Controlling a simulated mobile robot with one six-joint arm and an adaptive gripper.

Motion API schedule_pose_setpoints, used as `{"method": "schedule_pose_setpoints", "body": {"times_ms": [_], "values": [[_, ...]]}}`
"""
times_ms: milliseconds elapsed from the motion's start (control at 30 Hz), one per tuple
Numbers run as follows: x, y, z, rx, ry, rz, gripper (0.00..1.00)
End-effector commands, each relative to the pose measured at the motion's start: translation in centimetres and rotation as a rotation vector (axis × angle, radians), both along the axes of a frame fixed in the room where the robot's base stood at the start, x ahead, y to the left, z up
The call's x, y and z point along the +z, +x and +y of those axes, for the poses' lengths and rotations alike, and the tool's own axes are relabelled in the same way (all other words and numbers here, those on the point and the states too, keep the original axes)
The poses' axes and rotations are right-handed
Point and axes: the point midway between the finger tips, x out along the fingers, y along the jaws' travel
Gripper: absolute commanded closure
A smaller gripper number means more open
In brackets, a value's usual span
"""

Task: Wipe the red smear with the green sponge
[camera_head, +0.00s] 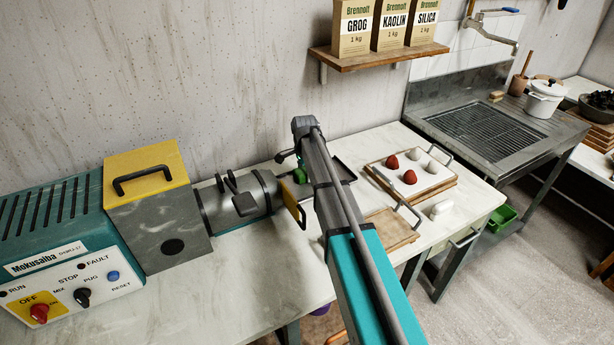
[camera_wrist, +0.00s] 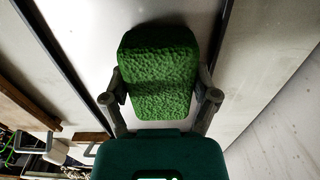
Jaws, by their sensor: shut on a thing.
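My gripper (camera_wrist: 161,97) is shut on the green sponge (camera_wrist: 160,62), with one finger on each side of it in the wrist view. The sponge is held over a pale surface with dark edges; I cannot tell whether it touches that surface. In the head view my arm hides most of the gripper, and only a small bit of green (camera_head: 299,176) shows left of the arm. A dark-rimmed tray (camera_head: 346,171) shows partly behind the arm. I see no red smear in either view.
A teal and yellow pug mill (camera_head: 160,245) fills the table's left side. A board with red and white balls (camera_head: 418,178) and a wooden bat (camera_head: 392,232) lie right of my arm. A shelf (camera_head: 380,58) with bags hangs above. A sink (camera_head: 490,130) stands at the right.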

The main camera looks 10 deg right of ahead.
Motion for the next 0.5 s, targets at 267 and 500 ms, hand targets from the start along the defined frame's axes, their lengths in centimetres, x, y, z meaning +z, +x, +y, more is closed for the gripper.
{"method": "schedule_pose_setpoints", "body": {"times_ms": [267,500], "values": [[0.08,1.43,0.42,-0.001,0.000,0.000,0.61],[0.09,1.42,0.45,-0.001,0.000,0.000,0.61]]}}
